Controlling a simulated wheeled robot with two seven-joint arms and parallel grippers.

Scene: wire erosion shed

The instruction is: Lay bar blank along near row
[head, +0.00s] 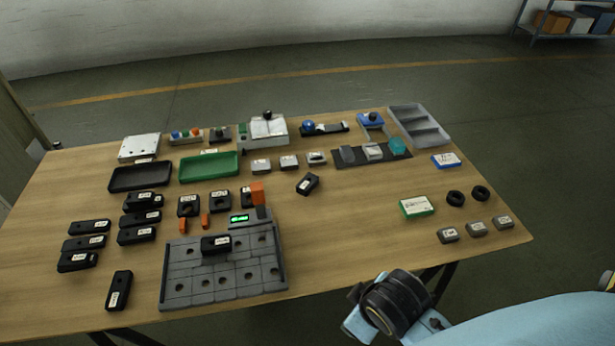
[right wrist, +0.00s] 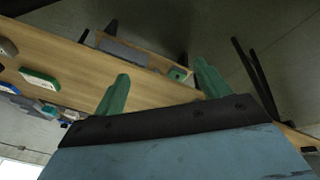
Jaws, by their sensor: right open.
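Several black bar blanks with white labels lie at the left of the table, such as one bar blank (head: 119,291) lying alone near the front edge. The grey plate (head: 180,293) with rows of round holes sits near the table's front. One black bar blank (head: 215,245) lies on its far part; the near row of holes (head: 228,281) is bare. My right gripper is in the right wrist view (right wrist: 160,88), its two green fingers spread apart with nothing between them. In the head view my right arm is off the table's front edge, right of the plate. My left gripper is not in view.
A green display unit (head: 240,218) and an orange block (head: 257,192) stand at the plate's back. A black tray (head: 139,178) and a green tray (head: 208,167) lie farther back. A green-white box (head: 416,207) and small grey blocks (head: 476,229) are at right.

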